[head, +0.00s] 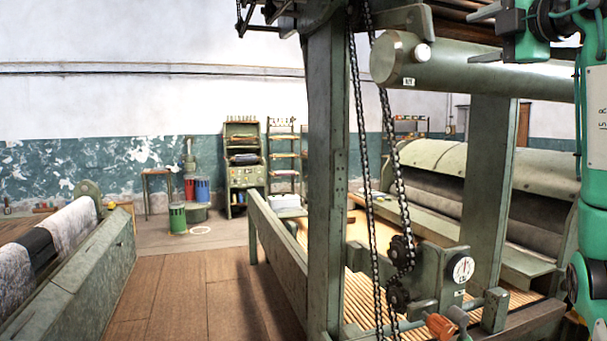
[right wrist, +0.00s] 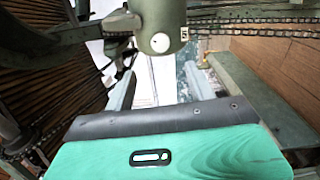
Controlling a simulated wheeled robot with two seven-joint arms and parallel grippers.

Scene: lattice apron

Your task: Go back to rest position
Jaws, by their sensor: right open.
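My right gripper (head: 471,37) is at the top right of the head view, high up in front of the loom's thick green roller (head: 480,72). Its two grey fingers point left and stand apart, with nothing between them. In the right wrist view my right gripper (right wrist: 160,72) also shows open and empty, with the roller's end (right wrist: 160,30) beyond the fingertips. My green right arm runs down the right edge of the head view. My left gripper is not in view.
A loom post (head: 327,190) and hanging chains (head: 388,130) stand left of the right arm. A gear housing with a dial (head: 462,268) sits low. A cloth-covered beam (head: 75,225) is at left. The wooden floor (head: 185,290) between is clear.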

